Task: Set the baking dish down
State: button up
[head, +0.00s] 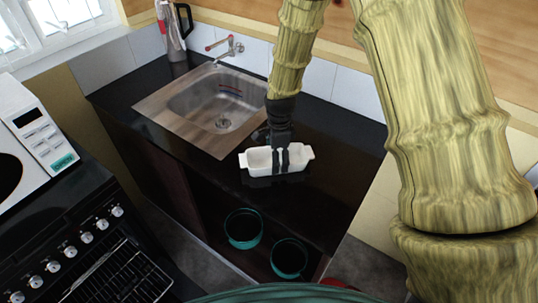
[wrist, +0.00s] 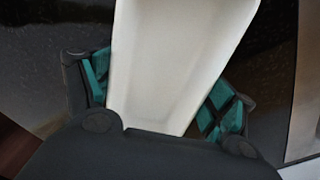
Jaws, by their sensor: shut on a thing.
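The baking dish (head: 258,160) is white and oblong with a small handle at each end. In the head view it is level, at the black counter near its front edge, right of the sink. I cannot tell whether it touches the counter. My gripper (head: 281,168) comes down from above and is shut on the dish, with its dark fingers across the dish's middle. In the wrist view the white dish (wrist: 182,60) fills the middle between the two teal-padded fingers (wrist: 165,112). The dish's far end is cut off there.
The black counter (head: 330,140) has free room to the right of the dish. A steel sink (head: 215,105) with a tap (head: 228,48) lies to the left. A kettle-like jug (head: 172,30) stands at the back. Two teal pots (head: 243,229) sit below the counter. A stove (head: 90,250) and microwave (head: 35,140) stand left.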

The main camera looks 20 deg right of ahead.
jog(key=shift+s+a+r, duration=0.2)
jog(key=shift+s+r, duration=0.15)
jog(key=shift+s, duration=0.05)
jog(key=shift+s+a+r, duration=0.1)
jog(key=shift+s+a, duration=0.05)
jog(key=shift+a, duration=0.15)
jog(key=shift+a+f, duration=0.2)
jog(key=o, duration=1.1)
jog(key=shift+w+a+f, duration=0.1)
jog(key=shift+w+f, duration=0.1)
jog(key=shift+w, duration=0.1)
jog(key=shift+o, duration=1.4)
jog(key=shift+w+f, duration=0.2)
jog(key=shift+w, duration=0.05)
jog(key=shift+w+a+f, duration=0.1)
jog(key=shift+w+f, duration=0.05)
jog(key=shift+w+a, duration=0.1)
jog(key=shift+a, duration=0.1)
jog(key=shift+a+r, duration=0.1)
jog(key=shift+r, duration=0.15)
jog(key=shift+s+r, duration=0.4)
jog(key=shift+r, duration=0.2)
jog(key=shift+d+r+b, duration=0.35)
jog(key=shift+r+b, duration=0.05)
jog(key=shift+r, duration=0.05)
notch_tip(320, 180, up, 10)
jog(key=b, duration=0.3)
jog(key=shift+r, duration=0.25)
